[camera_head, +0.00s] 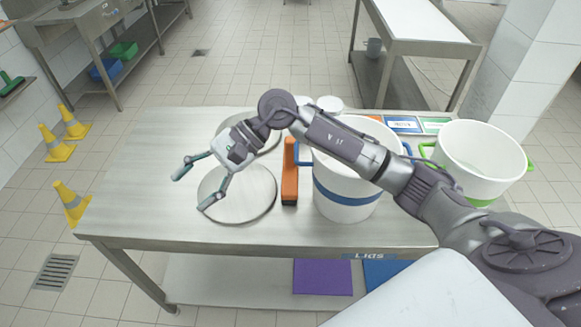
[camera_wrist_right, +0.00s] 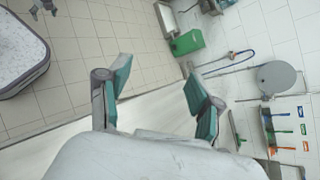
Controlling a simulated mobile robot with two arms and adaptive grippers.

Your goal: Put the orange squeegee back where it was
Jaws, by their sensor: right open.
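The orange squeegee (camera_head: 290,172) is on the steel table, between the round metal lids and the white pot with the blue band. My right gripper (camera_head: 193,188) is open and empty, left of the squeegee and over the left part of the front lid. Nothing is between its fingers in the right wrist view (camera_wrist_right: 158,80) either. Orange-handled tools (camera_wrist_right: 302,111) hang by the wall rack in that view. My left gripper does not show in the head view.
Metal lids (camera_head: 237,193) lie on the table (camera_head: 140,165). A blue-banded pot (camera_head: 345,200) stands right of the squeegee, and a green-handled pot (camera_head: 482,160) stands farther right. My right forearm crosses above the first pot. Yellow cones (camera_head: 70,200) stand at the left. The table's left end is clear.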

